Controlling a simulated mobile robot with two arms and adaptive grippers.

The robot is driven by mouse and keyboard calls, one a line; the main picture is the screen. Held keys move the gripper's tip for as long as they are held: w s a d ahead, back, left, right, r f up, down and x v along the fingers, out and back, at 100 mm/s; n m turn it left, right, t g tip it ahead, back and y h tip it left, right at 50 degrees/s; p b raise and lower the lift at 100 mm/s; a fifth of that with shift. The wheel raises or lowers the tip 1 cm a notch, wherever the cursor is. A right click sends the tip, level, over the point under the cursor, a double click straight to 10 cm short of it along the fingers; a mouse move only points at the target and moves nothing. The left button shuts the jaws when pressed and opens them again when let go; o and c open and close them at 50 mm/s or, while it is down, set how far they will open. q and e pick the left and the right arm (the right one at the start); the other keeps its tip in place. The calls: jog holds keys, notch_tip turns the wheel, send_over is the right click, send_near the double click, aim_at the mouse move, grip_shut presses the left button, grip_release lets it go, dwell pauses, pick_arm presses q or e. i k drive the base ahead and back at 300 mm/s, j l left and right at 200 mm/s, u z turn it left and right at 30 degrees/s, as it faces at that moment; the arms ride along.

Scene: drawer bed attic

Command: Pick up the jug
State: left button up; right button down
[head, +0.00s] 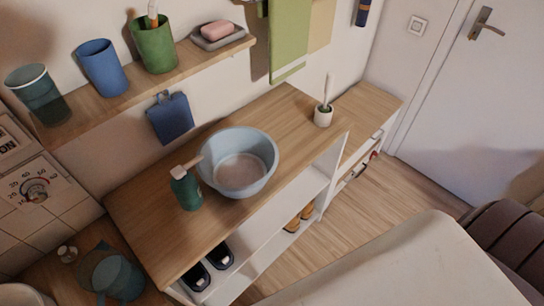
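A blue-teal vessel with a handle, which looks like the jug (120,279), stands at the lower left of the head view on a low wooden surface. Neither of my grippers shows in the head view, so nothing is seen touching the jug.
A wooden counter (287,111) carries a pale blue basin (262,150), a green pump bottle (187,190) and a brush in a white holder (323,115). Above, a wall shelf (185,72) holds cups and a soap dish. A pale rounded surface (400,270) fills the lower right.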

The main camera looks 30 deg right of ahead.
aim_at(104, 272)
jog(key=j+u, duration=0.3)
jog(key=i+j+u, duration=0.15)
jog(key=u, duration=0.15)
jog(key=k+l+u, duration=0.1)
jog(key=u, duration=0.15)
jog(key=l, duration=0.1)
